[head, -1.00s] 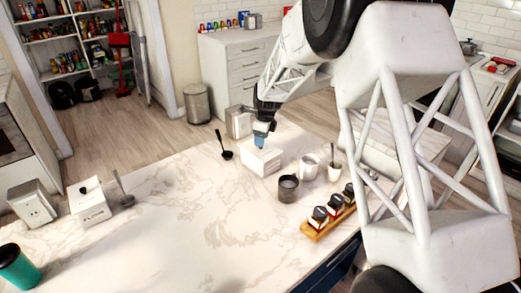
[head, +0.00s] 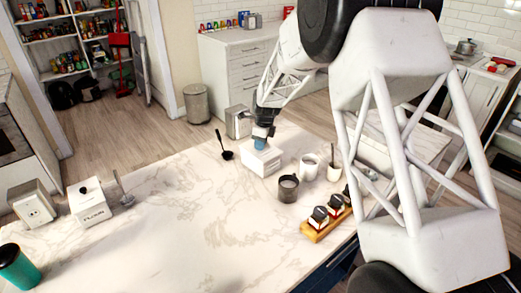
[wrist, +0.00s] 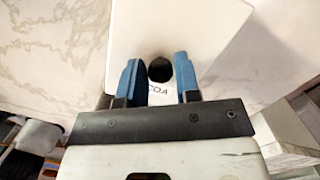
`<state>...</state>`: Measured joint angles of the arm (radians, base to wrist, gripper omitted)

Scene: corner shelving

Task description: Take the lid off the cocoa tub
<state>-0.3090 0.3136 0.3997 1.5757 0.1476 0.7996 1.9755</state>
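The cocoa tub (head: 263,163) is a white box near the far edge of the marble counter, its lid on. In the wrist view, the pale lid (wrist: 190,25) fills the top middle, with a round black knob (wrist: 159,69) and part of the lettering "COA" below it. My gripper (head: 261,145) is right over the tub, pointing down. In the wrist view my gripper (wrist: 157,64) is open, its two blue fingers on either side of the knob with a gap to each. I cannot tell how far down the knob they reach.
A dark cup (head: 288,188), a white mug (head: 309,167) and another white cup (head: 334,173) stand right of the tub. A black ladle (head: 226,154) lies left of it. A wooden rack (head: 316,235) of jars is nearer. The flour tub (head: 92,208) stands far left; the counter's middle is clear.

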